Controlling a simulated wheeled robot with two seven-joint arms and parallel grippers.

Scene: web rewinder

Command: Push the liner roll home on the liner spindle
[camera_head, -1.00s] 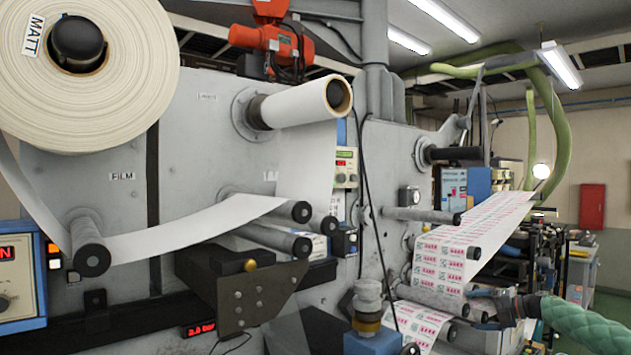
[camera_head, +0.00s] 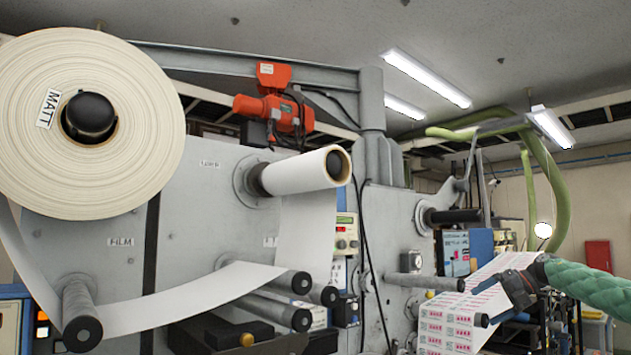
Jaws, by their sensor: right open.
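The liner roll (camera_head: 300,173) is a narrow white roll on the liner spindle in the upper middle. Its brown core end faces right, toward me, with a dark centre inside it. A short dark stretch of the spindle (camera_head: 253,180) shows between the roll's far end and the round grey flange on the machine face. A white web hangs down from the roll. My right gripper (camera_head: 508,290) is at the lower right, in front of the printed web, well apart from the roll. It is open and looks empty; its fingers are small and dark. My left gripper is out of view.
A large MATT film roll (camera_head: 135,110) fills the upper left. Guide rollers (camera_head: 290,311) stick out below the liner roll. An orange hoist (camera_head: 272,108) hangs above it. The printed label web (camera_head: 450,325) runs at the lower right. Black cables hang right of the liner roll.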

